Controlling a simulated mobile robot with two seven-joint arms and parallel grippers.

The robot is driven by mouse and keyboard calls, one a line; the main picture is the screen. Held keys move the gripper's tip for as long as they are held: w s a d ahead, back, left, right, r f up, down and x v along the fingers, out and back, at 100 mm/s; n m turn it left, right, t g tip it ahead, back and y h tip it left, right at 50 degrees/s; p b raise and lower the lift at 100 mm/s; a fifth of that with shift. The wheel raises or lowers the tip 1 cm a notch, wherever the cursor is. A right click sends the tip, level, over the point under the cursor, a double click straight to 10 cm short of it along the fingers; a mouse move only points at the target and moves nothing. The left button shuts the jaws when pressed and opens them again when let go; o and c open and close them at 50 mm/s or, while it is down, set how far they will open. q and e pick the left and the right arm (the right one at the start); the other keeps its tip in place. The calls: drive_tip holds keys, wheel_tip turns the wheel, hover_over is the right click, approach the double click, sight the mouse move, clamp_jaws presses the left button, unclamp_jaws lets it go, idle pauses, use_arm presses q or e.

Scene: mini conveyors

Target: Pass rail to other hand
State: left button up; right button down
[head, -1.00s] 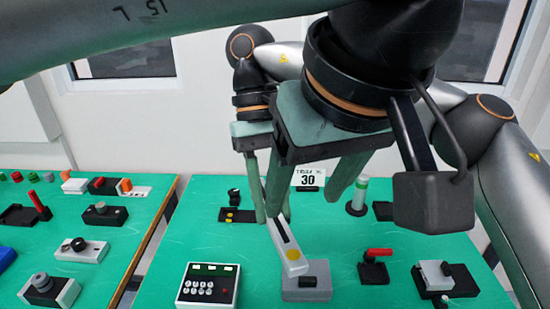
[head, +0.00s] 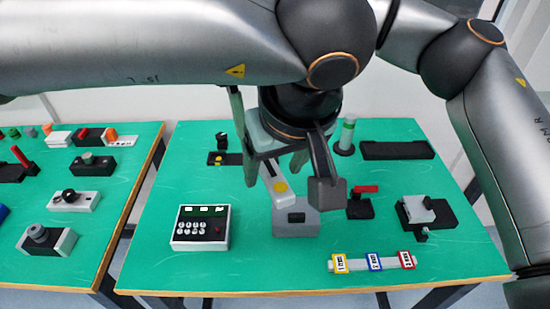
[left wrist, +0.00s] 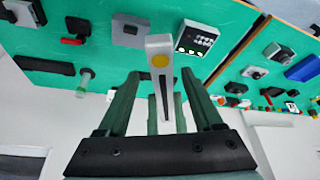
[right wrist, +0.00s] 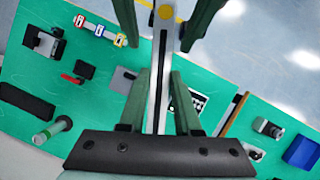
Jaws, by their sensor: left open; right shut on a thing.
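The rail (head: 271,177) is a light grey bar with a dark slot and a yellow dot near one end; it hangs above the right table. My right gripper (right wrist: 159,76) is shut on the rail, which runs out between its fingers. My left gripper (left wrist: 158,74) is open, with one finger on each side of the rail, nearer the yellow-dot end; gaps show between fingers and rail. It also shows in the head view (head: 274,170). In the head view my right gripper is mostly hidden behind the left arm.
Below are a grey block (head: 296,220), a keypad box (head: 201,227), a red-handled part (head: 361,203) and a grey-and-black fixture (head: 424,211). A white bar with coloured tags (head: 357,265) lies near the front edge. A second green table (head: 118,205) stands left, across a gap.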

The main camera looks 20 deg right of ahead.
use_arm(q)
drive_tip(key=shift+c, duration=0.2)
clamp_jaws()
use_arm(e)
drive_tip(key=shift+a, duration=0.1)
use_arm(q)
drive_tip(key=shift+d+r, duration=0.1)
use_arm(e)
drive_tip(key=c, duration=0.9)
unclamp_jaws()
drive_tip(key=o, duration=0.4)
